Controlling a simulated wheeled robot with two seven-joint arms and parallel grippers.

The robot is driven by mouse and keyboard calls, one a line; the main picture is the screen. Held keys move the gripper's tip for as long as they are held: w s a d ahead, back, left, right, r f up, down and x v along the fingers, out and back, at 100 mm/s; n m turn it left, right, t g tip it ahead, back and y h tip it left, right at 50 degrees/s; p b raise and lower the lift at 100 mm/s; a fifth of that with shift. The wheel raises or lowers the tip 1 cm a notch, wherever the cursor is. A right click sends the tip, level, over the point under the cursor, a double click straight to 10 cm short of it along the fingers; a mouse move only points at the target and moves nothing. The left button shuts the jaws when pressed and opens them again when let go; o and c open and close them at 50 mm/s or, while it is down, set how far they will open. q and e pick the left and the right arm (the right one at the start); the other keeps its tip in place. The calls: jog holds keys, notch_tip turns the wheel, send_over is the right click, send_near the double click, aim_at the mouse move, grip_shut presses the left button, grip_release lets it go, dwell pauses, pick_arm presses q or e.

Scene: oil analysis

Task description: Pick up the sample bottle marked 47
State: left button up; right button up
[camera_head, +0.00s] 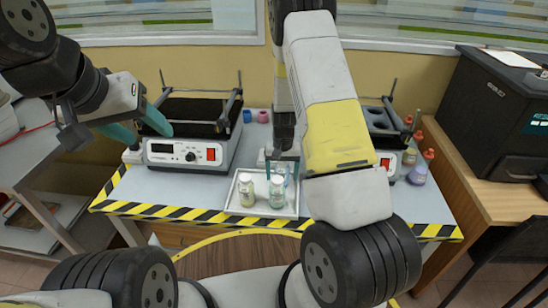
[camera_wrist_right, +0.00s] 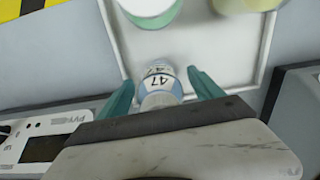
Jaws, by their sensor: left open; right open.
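The sample bottle marked 47 (camera_wrist_right: 158,78) has a blue and white label and stands on the white tray (camera_wrist_right: 262,60). In the right wrist view it is between the two teal fingers of my right gripper (camera_wrist_right: 160,84), which is open with a gap on each side. Two white-capped bottles stand at the front of the tray, one left (camera_head: 246,190) and one right (camera_head: 277,191). My left gripper (camera_head: 149,137) is open and empty, over the left instrument.
A left instrument (camera_head: 187,153) and a right instrument (camera_head: 385,160) flank the tray. Orange-capped bottles (camera_head: 418,172) stand at the right. Blue and pink cups (camera_head: 262,116) are at the back. Striped tape marks the table's front edge (camera_head: 200,213).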

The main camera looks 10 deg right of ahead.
jog(key=c, duration=1.7)
jog(key=shift+o, duration=0.2)
jog(key=shift+r, duration=0.1)
jog(key=shift+r, duration=0.1)
